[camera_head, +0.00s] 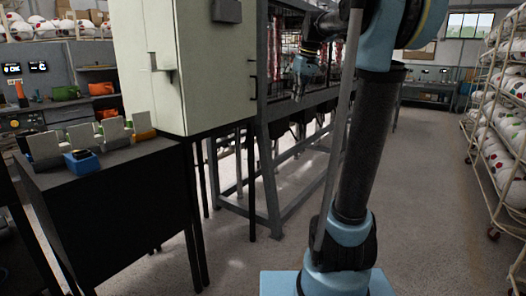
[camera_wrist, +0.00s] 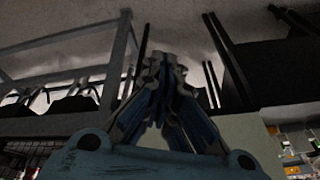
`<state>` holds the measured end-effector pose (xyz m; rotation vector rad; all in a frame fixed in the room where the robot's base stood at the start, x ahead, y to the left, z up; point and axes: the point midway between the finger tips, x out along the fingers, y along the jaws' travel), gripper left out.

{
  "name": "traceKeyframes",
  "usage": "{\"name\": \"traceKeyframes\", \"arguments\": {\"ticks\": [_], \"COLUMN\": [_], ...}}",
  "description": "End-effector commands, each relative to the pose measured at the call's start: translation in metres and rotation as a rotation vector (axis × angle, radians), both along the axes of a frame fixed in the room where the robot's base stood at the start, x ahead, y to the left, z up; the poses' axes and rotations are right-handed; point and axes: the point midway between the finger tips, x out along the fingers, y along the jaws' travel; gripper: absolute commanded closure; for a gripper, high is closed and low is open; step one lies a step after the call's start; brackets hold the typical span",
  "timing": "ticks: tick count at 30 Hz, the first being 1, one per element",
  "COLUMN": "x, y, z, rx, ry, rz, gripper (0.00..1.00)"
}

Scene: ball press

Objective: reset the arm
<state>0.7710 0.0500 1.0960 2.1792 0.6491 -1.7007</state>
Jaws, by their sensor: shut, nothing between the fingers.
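My arm stands at the right of the head view. My gripper (camera_head: 297,92) hangs fingers down in front of the grey metal frame (camera_head: 262,150). In the wrist view my gripper (camera_wrist: 163,62) shows with its fingers drawn together at the tips. Nothing is seen between them. It appears apart from the frame and the cabinet.
A pale green cabinet (camera_head: 150,60) stands left of my gripper. A black table (camera_head: 110,190) at the left holds grey blocks and a blue box (camera_head: 82,160). Racks of white balls (camera_head: 505,130) stand at the right. The floor (camera_head: 430,190) right of my arm is clear.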

Motion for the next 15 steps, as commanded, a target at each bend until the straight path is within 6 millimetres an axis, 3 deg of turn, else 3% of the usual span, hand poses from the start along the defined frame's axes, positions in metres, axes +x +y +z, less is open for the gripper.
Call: {"name": "traceKeyframes", "arguments": {"ticks": [1,8,15], "x": [-0.018,-0.089,-0.163], "y": [-0.002,-0.013,-0.024], "z": [-0.01,-0.06,-0.122], "rx": [-0.003,-0.016,-0.029], "ry": [0.004,0.018,0.03], "rz": [-0.021,-0.123,-0.232], "gripper": [1.0,1.0,1.0]}}
